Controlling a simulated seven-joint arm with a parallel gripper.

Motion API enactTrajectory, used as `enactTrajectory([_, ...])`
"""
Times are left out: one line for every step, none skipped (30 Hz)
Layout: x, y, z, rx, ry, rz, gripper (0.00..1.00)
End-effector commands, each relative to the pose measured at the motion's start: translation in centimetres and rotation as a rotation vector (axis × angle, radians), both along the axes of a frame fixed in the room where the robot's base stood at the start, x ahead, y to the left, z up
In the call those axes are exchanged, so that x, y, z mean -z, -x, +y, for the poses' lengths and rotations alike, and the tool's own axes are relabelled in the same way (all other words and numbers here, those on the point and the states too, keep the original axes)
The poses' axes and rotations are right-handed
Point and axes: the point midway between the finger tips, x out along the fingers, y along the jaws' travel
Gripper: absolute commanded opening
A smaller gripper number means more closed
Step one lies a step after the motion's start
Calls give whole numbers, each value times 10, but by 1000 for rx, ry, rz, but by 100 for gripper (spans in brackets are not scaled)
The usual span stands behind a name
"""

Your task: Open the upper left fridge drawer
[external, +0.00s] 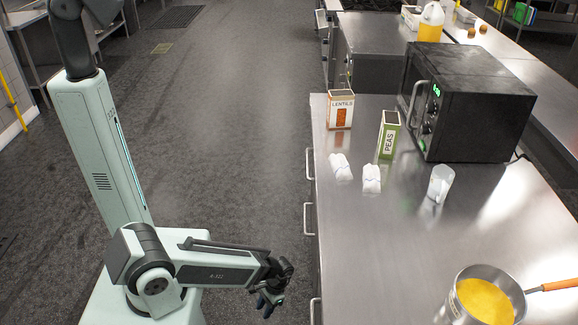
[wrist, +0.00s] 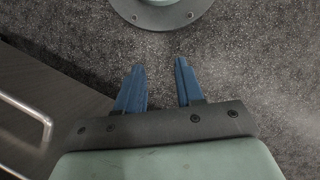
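The steel counter unit (external: 420,255) has vertical drawer fronts on its left side, seen almost edge-on. Bar handles stick out from that side: a far handle (external: 308,164), a middle one (external: 306,218) and a near one (external: 314,310). The drawers look shut; I cannot tell which is the upper left one. My gripper (external: 268,302) is left of the near handle, apart from it. In the wrist view my gripper (wrist: 159,66) has its two blue fingers apart with nothing between them. A drawer front (wrist: 55,95) with a bar handle (wrist: 40,115) shows to their left.
A black microwave (external: 468,100), a lentils box (external: 340,110), a peas box (external: 388,135), two white packets (external: 341,167), a clear jug (external: 440,184) and a pot of yellow food (external: 483,300) stand on the counter. The dark floor (external: 235,130) left of the counter is clear.

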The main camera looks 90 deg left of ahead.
Motion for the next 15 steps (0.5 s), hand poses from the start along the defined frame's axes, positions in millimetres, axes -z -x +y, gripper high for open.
enactTrajectory([-2,-2,15,-35,-9,-12,37])
enactTrajectory([-4,-2,23,-55,-13,-18,37])
enactTrajectory([-6,-2,33,-80,-18,-26,37])
enactTrajectory([-7,-2,41,-100,-24,-33,37])
enactTrajectory([-9,-2,49,-120,-28,-40,37])
enactTrajectory([-11,-2,60,-148,-32,-50,37])
enactTrajectory([-13,-2,68,-169,-36,-58,37])
enactTrajectory([-15,-1,76,-189,-39,-65,37])
enactTrajectory([-17,-1,87,-219,-44,-77,37])
enactTrajectory([-19,0,95,-240,-46,-86,37])
enactTrajectory([-21,0,103,-263,-50,-95,37])
enactTrajectory([-24,1,115,-293,-53,-107,37])
enactTrajectory([-26,2,123,-315,-57,-117,37])
enactTrajectory([-29,3,131,-339,-58,-127,37])
enactTrajectory([-32,4,143,-370,-62,-141,37])
